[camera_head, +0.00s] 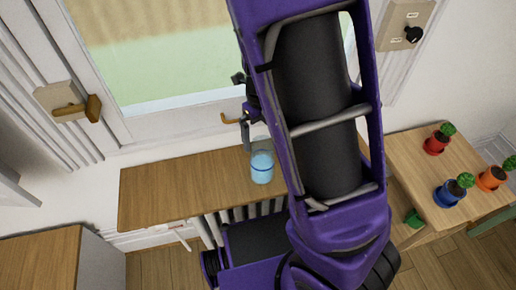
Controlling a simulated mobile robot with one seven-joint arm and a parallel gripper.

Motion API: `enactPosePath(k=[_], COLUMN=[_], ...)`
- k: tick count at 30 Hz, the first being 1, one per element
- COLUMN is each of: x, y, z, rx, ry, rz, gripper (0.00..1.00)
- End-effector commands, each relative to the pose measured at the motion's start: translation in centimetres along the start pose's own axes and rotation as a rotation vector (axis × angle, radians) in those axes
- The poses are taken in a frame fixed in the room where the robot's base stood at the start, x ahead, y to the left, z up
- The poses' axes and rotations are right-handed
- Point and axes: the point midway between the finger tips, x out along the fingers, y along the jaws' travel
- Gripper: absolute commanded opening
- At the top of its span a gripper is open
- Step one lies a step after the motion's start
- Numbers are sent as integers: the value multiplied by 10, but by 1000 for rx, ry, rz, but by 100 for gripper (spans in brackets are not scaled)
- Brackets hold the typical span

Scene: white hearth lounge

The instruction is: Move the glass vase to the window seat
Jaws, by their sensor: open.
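The glass vase (262,168) is pale blue with a darker blue band. It stands upright on a narrow wooden ledge (165,190) below the window, close to the left edge of my purple arm. My gripper (246,135) shows only in part, as a small grey and dark piece at the arm's left edge, just above and left of the vase in the picture. The rest of it is hidden behind my arm. No object is seen held in it. I cannot tell whether this ledge is the window seat.
White fins (215,225) show under the ledge. A wooden table (440,190) at right holds red, blue and orange pots with green plants. A wooden-topped cabinet (45,262) stands at lower left. The ledge left of the vase is clear. A brass handle (75,110) projects at left.

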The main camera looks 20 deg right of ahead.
Motion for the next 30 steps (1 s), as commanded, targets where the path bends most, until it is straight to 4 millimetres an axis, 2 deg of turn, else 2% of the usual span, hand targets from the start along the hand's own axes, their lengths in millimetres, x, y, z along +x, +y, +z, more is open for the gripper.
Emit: enactPosePath(k=[3, 6, 13, 21, 30], x=[25, 39, 56, 95, 100], y=[-1, -1, -1, -3, -3], z=[-2, -1, -2, -4, -4], rx=[4, 2, 2, 1, 0], ry=[6, 4, 2, 2, 0], rz=[1, 0, 0, 0, -1], gripper=[100, 100, 100, 100, 100])
